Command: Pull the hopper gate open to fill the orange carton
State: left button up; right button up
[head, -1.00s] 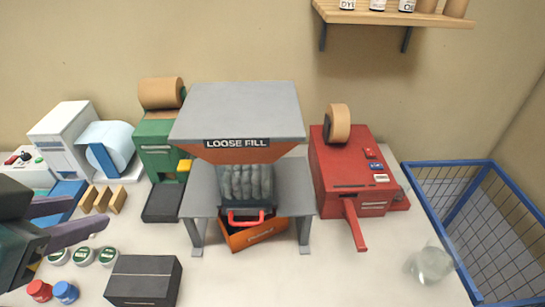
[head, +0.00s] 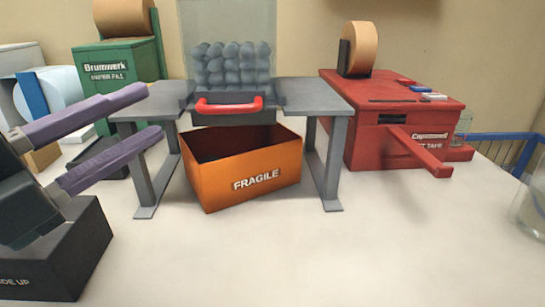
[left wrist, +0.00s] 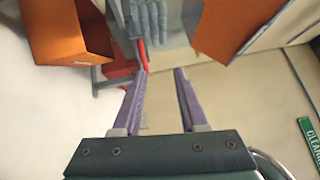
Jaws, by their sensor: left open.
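The orange carton (head: 240,180), marked FRAGILE, stands open-topped under the grey hopper stand; its visible inside is dark. It also shows at upper left in the left wrist view (left wrist: 75,40). Above it, the gate's red handle (head: 229,106) sits at the front of the hopper, below a clear chamber (head: 231,60) of grey fill pieces. My left gripper (head: 152,112) is open and empty, left of the handle and apart from it in the head view. In the left wrist view the red handle (left wrist: 143,55) shows just beyond the left fingertip; contact is unclear. My right gripper is not seen.
Grey stand legs (head: 328,170) flank the carton. A red tape machine (head: 380,120) with a projecting bar stands right, a green paper machine (head: 110,68) back left. A black box (head: 75,250) lies below my left gripper. The front table is clear.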

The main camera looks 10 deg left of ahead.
aim_at(227, 110)
pick_arm(q)
jog(key=shift+m+g+h, duration=0.5)
jog(key=shift+m, duration=0.3)
jog(key=w+d, duration=0.2)
jog(key=w+d+f, duration=0.1)
jog(key=w+d, duration=0.1)
jog(key=w, duration=0.1)
jog(key=w+d+p, duration=0.1)
jog(key=w+d, duration=0.1)
jog(key=w, duration=0.1)
jog(key=shift+w+f, duration=0.15)
jog(key=shift+f, duration=0.15)
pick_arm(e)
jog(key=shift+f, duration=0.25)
pick_arm(q)
jog(key=shift+a, duration=0.1)
grip_shut()
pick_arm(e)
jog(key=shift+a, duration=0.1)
